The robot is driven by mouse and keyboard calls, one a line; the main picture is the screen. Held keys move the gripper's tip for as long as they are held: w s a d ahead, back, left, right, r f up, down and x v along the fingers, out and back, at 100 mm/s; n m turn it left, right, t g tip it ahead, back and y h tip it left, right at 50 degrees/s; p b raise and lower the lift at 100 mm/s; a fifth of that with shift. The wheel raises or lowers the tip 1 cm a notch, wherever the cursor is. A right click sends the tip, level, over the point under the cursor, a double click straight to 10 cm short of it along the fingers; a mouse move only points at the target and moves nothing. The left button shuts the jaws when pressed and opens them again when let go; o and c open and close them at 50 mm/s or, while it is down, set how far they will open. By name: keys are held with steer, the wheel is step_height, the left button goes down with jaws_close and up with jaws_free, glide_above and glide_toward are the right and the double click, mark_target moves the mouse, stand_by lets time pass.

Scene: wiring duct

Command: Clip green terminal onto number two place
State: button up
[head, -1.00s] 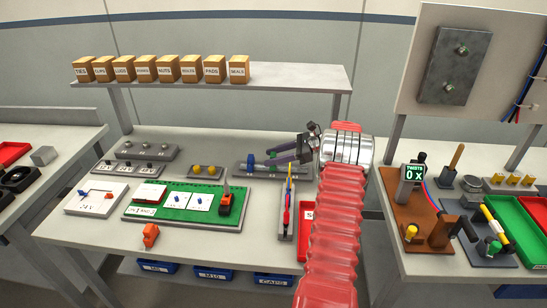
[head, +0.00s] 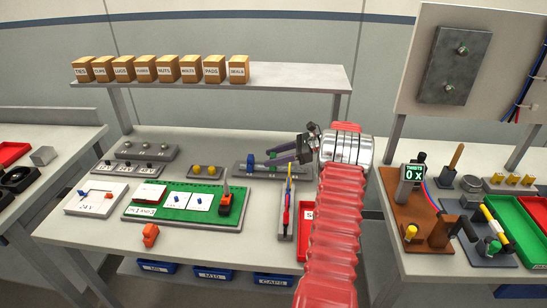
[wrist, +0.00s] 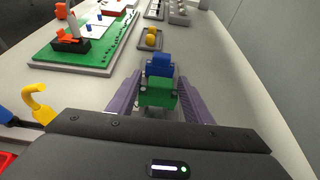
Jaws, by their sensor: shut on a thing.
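A green terminal (wrist: 158,92) sits between the purple fingers of my gripper (wrist: 157,106) in the wrist view, and the gripper is shut on it. In the head view my gripper (head: 275,158) reaches left over a grey rail block (head: 242,172) towards the back of the table. A blue terminal (wrist: 160,66) stands just beyond the green one, and it also shows on the rail block in the head view (head: 250,161). I cannot tell whether the green terminal is seated on the rail block or held just above it. Any place numbers are hidden or too small to read.
A grey block with yellow knobs (head: 208,172) lies left of the rail block. A green board (head: 175,204) with cards and an orange-black tool is in front. A narrow tray with coloured tools (head: 288,212) stands near my arm. Boxes line the shelf above.

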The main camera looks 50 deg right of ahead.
steer(key=shift+f, duration=0.75)
steer(key=o, duration=1.1)
steer(key=v, duration=1.3)
steer(key=shift+s+d, duration=0.25)
steer(key=shift+s, duration=0.1)
